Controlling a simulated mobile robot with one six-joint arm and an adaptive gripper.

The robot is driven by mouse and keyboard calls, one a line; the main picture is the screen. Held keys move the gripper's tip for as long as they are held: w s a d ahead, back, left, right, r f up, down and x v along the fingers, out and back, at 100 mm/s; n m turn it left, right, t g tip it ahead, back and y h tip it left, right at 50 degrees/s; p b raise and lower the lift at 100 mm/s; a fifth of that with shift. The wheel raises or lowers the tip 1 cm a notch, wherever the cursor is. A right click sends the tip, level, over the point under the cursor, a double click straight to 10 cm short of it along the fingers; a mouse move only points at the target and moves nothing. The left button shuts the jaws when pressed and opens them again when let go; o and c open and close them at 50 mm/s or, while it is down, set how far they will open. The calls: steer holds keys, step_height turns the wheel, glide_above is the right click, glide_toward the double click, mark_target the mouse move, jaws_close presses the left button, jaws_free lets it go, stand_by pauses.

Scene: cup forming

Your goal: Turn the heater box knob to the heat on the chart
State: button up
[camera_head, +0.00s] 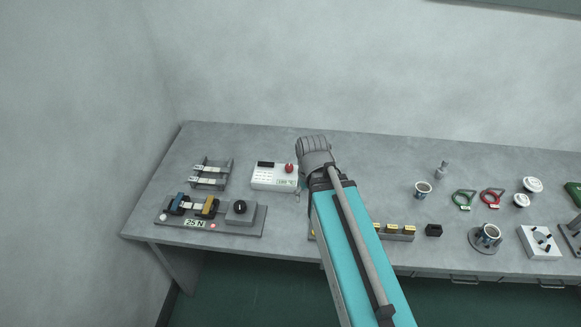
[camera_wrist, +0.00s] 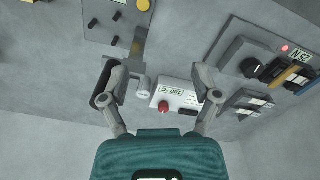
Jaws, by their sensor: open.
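A white box (camera_head: 266,185) with a red knob-like part (camera_head: 289,168), a black piece and small printed lines stands on the bench left of my arm. I take it as the heater box. It also shows in the wrist view (camera_wrist: 178,93), upside down, with its red part (camera_wrist: 163,107) and a plate that seems to read 180 °C (camera_wrist: 170,91). The printed lines may be the chart; they are too small to read. My gripper (camera_wrist: 160,84) is open and empty, its fingers either side of the box in the wrist view, apart from it.
A grey base with a black knob (camera_head: 240,207) and a 25 N plate (camera_head: 195,224) lies at front left, behind it a small rack (camera_head: 209,180). A row of yellow-marked blocks (camera_head: 393,227) is right of my arm. Cups, rings and another knobbed box (camera_head: 539,243) stand further right.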

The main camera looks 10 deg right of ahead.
mark_target(289, 166)
steer(key=w+f+n+b, duration=0.2)
steer(key=w+n, duration=1.2)
steer(key=w, duration=1.4)
steer(key=shift+w+a, duration=0.2)
steer(key=shift+a, duration=0.1)
steer(key=shift+f, duration=0.25)
step_height(289, 166, down, 14)
steer(key=b, duration=1.4)
steer(key=shift+r, duration=0.25)
jaws_close()
